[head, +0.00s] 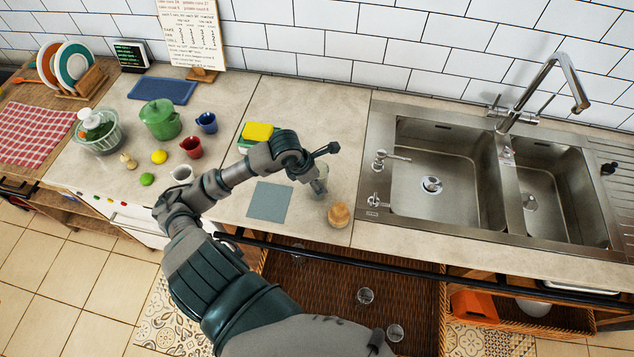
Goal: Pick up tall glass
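A clear tall glass (320,184) stands on the counter between a blue-grey mat and a round wooden item, partly hidden by my gripper. My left gripper (319,163) is right at the glass, its fingers spread apart, one toward the right and one pointing down by the glass's left side. It looks open. I cannot tell whether a finger touches the glass. My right gripper is not in view.
The blue-grey mat (270,201) and round wooden item (339,214) flank the glass. Sponges (258,131) lie behind my arm. A steel sink (440,185) is right. Several glasses, one here (365,295), sit in a woven drawer (330,285) below. A green pot (160,120) stands left.

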